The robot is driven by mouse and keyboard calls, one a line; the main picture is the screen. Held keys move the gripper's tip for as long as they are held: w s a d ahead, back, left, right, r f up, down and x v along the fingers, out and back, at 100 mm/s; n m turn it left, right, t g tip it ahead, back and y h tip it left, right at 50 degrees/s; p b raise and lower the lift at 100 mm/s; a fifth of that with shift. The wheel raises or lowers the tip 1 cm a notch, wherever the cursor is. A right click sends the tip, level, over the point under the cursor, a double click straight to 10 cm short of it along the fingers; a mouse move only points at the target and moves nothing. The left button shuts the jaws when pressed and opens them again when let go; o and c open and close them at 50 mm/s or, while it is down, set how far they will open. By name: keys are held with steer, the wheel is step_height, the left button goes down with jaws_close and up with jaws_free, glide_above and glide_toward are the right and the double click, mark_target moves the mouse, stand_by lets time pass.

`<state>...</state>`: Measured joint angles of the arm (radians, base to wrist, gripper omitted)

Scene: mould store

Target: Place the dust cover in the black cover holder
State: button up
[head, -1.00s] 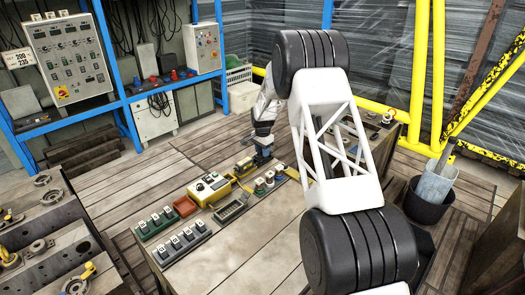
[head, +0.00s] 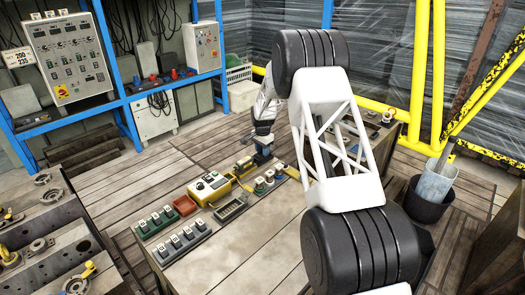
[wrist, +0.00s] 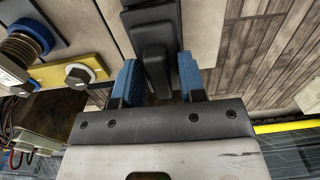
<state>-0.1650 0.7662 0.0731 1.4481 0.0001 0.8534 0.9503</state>
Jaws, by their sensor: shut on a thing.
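My gripper (wrist: 158,82) shows in the wrist view with its two blue fingers on either side of a dark grey piece, which I take for the dust cover (wrist: 154,68). A wider dark block (wrist: 150,16) lies just beyond it at the top edge. It may be the black cover holder, and I cannot tell whether the two touch. In the head view my gripper (head: 262,156) is small, low over the far part of the table, beside a yellow item (head: 243,165). The held piece is too small to make out there.
A yellow control box (head: 209,188), a red tray (head: 185,206), a dark tray (head: 230,208) and a tray of round parts (head: 268,183) stand close by. Two racks of numbered blocks (head: 157,222) (head: 182,240) sit at the near left. The table's near middle (head: 255,240) is clear.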

steer(key=shift+f, duration=0.75)
stand_by(1.3)
steer(key=o, duration=1.4)
steer(key=shift+r, duration=0.15)
steer(key=shift+r, duration=3.65)
